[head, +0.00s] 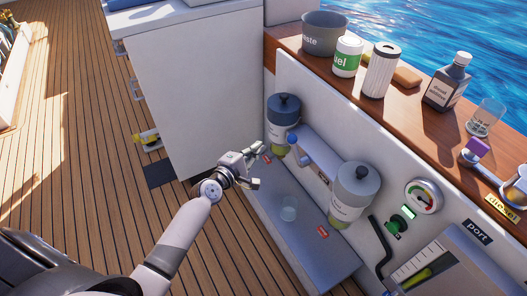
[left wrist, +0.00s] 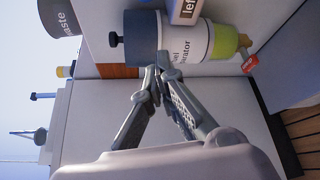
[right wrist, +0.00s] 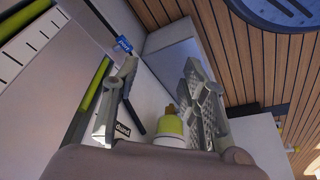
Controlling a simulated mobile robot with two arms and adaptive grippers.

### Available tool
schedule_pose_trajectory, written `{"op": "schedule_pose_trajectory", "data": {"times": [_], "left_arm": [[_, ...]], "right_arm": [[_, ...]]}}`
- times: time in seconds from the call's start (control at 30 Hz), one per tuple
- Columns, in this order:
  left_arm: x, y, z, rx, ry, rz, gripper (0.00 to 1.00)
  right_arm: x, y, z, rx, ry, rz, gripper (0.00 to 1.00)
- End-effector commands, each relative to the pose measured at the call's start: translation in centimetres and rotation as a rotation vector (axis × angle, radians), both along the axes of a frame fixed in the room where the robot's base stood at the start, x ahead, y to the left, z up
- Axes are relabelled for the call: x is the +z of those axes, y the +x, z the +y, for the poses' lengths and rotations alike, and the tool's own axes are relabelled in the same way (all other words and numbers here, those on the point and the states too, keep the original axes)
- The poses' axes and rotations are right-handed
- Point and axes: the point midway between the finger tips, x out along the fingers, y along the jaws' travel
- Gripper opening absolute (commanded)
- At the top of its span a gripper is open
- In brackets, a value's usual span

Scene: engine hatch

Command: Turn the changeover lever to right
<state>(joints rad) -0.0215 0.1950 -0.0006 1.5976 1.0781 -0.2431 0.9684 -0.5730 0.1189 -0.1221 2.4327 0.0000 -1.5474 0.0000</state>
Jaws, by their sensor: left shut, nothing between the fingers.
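My left gripper (head: 259,168) is in front of and below the left separator, apart from the lever. In the left wrist view, its fingers (left wrist: 160,72) meet at the tips with nothing between, in front of the separator; a "left" label (left wrist: 188,9) shows at the top edge. My right gripper (right wrist: 160,68) shows only in its wrist view, fingers apart and empty.
A grey ledge (head: 270,205) with a small clear cup (head: 288,208) runs below the separators. A gauge (head: 424,196) and a black handle (head: 379,248) are at right. Cans and bottles stand on the wooden shelf (head: 420,110). Open deck lies at left.

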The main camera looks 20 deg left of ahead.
Motion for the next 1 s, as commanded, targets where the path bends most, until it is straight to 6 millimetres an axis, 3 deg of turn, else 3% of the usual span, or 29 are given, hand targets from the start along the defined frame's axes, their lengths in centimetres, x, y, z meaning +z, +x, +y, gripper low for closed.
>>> {"op": "schedule_pose_trajectory", "data": {"times": [0.17, 0.4, 0.53, 0.7, 1.0], "left_arm": [[-0.6, 3.7, -0.9, -0.002, 0.001, -0.003, 0.0], [-1.5, 8.5, -1.8, -0.001, 0.004, -0.003, 0.0], [-0.2, 7.0, -3.7, -0.002, 0.002, 0.0, 0.0], [0.0, 6.3, -4.8, -0.001, 0.005, 0.001, 0.0], [0.0, 6.2, -5.0, 0.0, 0.006, 0.0, 0.0]], "right_arm": [[0.5, -0.4, -0.1, 0.0, 0.0, -0.007, 0.4], [-1.2, -0.4, -0.1, 0.0, 0.0, -0.006, 0.4], [0.8, -0.3, -0.1, 0.0, 0.0, -0.008, 0.4], [1.1, -0.4, -0.1, 0.0, 0.0, -0.007, 0.4], [1.0, -0.4, -0.1, 0.0, 0.0, -0.007, 0.4]]}}
